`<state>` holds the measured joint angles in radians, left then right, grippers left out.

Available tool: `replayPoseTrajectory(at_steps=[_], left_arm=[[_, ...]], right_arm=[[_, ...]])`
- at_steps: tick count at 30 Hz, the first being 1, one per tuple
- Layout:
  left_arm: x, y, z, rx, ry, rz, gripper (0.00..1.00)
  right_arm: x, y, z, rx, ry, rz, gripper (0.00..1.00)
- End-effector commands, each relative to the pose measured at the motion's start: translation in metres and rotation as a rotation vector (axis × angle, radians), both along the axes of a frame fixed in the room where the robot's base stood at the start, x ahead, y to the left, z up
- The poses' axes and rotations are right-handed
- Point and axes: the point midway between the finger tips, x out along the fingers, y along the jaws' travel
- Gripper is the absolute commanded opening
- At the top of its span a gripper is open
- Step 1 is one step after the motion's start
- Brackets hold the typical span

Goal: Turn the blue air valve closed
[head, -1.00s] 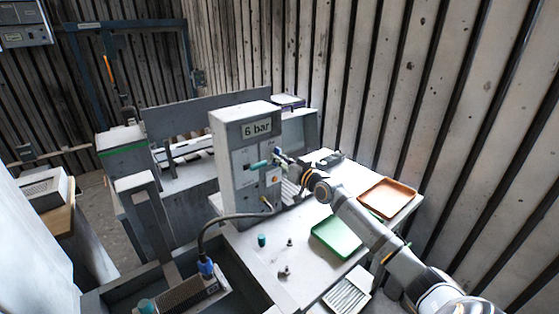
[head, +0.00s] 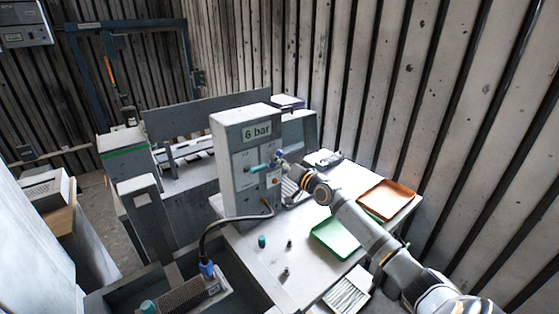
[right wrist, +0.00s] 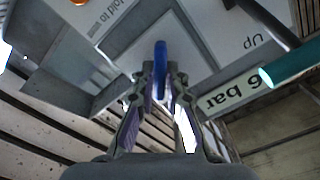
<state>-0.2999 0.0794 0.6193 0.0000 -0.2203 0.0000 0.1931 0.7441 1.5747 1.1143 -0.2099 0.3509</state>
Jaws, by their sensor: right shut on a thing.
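The blue air valve (right wrist: 160,62) shows in the right wrist view as an upright blue handle in front of the panel of a grey box (head: 236,190) marked "6 bar". My right gripper (right wrist: 160,90) has its two fingers on either side of the handle and is shut on it. In the head view the right gripper (head: 281,160) is at the box's front panel, beside a teal handle (head: 259,168). The gripper largely hides the valve there. My left gripper is not in view.
A teal rod (right wrist: 290,66) sticks out near the right gripper in the wrist view. A green tray (head: 335,239) and an orange tray (head: 386,199) lie on the table. A dark hose (head: 222,222) runs from the box's front. A small teal cylinder (head: 262,241) stands on the table.

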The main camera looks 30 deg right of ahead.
Motion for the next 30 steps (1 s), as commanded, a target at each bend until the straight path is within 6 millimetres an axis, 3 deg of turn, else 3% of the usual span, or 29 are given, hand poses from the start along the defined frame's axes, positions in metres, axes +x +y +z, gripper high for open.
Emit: replayPoseTrajectory(at_steps=[18,30], left_arm=[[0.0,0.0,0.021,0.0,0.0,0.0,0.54],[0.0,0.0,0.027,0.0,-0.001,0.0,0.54]], right_arm=[[0.0,0.0,0.0,0.569,0.045,-0.001,0.0],[0.0,0.0,0.0,0.804,0.064,-0.001,0.0]])
